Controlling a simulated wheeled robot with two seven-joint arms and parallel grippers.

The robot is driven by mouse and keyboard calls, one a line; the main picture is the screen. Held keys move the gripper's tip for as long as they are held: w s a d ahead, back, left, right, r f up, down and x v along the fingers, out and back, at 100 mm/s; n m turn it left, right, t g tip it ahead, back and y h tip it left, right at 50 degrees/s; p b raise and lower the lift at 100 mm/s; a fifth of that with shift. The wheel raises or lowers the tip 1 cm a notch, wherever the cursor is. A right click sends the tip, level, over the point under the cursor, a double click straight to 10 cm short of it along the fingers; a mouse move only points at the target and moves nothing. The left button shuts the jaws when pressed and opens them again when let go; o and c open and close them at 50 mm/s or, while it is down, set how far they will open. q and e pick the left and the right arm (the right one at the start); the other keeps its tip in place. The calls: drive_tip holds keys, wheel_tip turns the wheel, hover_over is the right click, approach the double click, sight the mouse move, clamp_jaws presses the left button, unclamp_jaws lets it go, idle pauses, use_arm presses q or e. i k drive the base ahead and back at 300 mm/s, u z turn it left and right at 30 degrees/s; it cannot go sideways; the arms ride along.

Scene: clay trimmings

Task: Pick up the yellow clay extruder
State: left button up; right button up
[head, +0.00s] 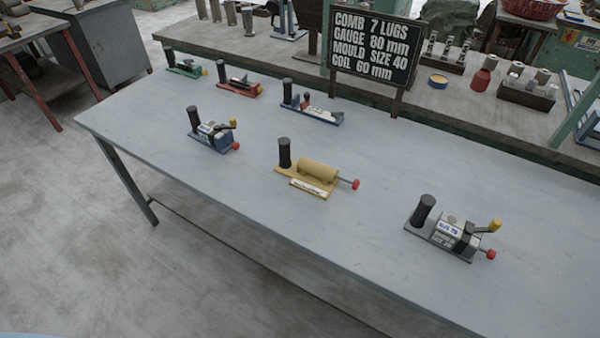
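The yellow clay extruder (317,172) lies near the middle of the grey table (370,245). It has a yellow base with a white label, a yellow barrel, a black upright handle at its left end and a red knob on a rod at its right end. Nothing covers it. Neither my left gripper nor my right gripper shows in the head view.
A blue device (213,135) stands left of the extruder and a grey one (452,232) to its right. Green (186,67), red (238,86) and blue-white (312,108) tools line the back. A black sign (375,50) stands behind. Bare table surrounds the extruder.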

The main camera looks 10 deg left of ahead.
sight(315, 178)
drive_tip(key=u, duration=0.9)
drive_tip(key=k, duration=1.15)
drive_tip(key=u, duration=1.2)
drive_tip(key=i, duration=0.7)
drive_tip(key=z, duration=0.85)
drive_tip(key=i, duration=1.25)
drive_tip(key=z, duration=1.5)
drive_tip(key=i, duration=0.25)
drive_tip(key=z, duration=0.3)
